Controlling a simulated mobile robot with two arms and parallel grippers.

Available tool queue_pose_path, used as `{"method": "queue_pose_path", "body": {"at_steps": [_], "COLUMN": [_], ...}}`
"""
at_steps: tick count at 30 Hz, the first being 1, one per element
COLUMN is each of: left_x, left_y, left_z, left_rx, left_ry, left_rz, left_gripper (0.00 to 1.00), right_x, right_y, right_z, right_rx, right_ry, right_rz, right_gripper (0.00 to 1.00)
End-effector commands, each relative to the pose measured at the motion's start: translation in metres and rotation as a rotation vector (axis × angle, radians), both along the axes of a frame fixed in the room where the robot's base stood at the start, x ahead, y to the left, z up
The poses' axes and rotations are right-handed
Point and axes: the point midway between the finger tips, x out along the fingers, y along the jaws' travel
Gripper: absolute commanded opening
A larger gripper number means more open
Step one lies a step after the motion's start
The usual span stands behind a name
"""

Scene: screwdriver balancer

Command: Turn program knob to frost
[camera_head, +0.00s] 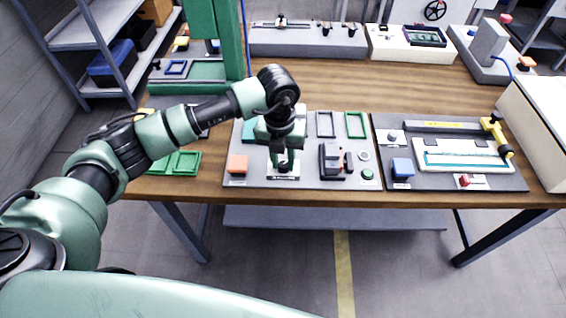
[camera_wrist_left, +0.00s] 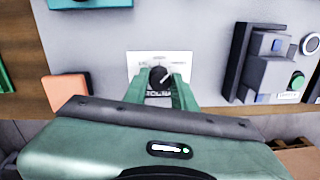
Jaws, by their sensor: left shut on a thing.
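The program knob (camera_wrist_left: 159,77) is a round black knob on a white label plate (camera_wrist_left: 146,60) in the left wrist view. The plate's lettering is too small to read, so I cannot tell which setting the knob points at. My left gripper (camera_wrist_left: 160,92) has its two green fingers on either side of the knob and is shut on it. In the head view my left gripper (camera_head: 283,160) reaches down onto the grey panel (camera_head: 310,180) and mostly hides the knob. The plate (camera_head: 284,177) shows just below the fingers. My right gripper is not in view.
An orange block (camera_wrist_left: 67,92) sits left of the knob. A dark grey fixture (camera_wrist_left: 262,65) and a green button (camera_wrist_left: 297,80) are on the right. The table's front edge is close below the knob.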

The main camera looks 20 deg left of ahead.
Motion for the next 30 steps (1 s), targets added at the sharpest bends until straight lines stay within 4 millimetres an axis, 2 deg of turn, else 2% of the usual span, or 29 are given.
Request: {"method": "queue_pose_path", "body": {"at_steps": [18,19,21,30], "left_x": [0.0005,0.0005,0.0005,0.0003], "left_y": [-0.0002,-0.0002,-0.0002,-0.0001], "left_z": [0.0009,0.0009,0.0008,0.0008], "left_rx": [-0.001,-0.001,-0.001,0.0], "left_ry": [-0.001,-0.001,-0.001,-0.001], "left_rz": [-0.05,-0.05,-0.049,-0.048], "left_gripper": [0.0,0.29,0.48,0.48], "right_x": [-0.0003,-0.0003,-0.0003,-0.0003], "right_y": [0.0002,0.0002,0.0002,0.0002], "right_z": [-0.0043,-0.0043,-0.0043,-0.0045], "right_rx": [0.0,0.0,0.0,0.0], "right_ry": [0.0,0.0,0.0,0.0], "right_rz": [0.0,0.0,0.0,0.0], "right_gripper": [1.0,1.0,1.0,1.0]}}
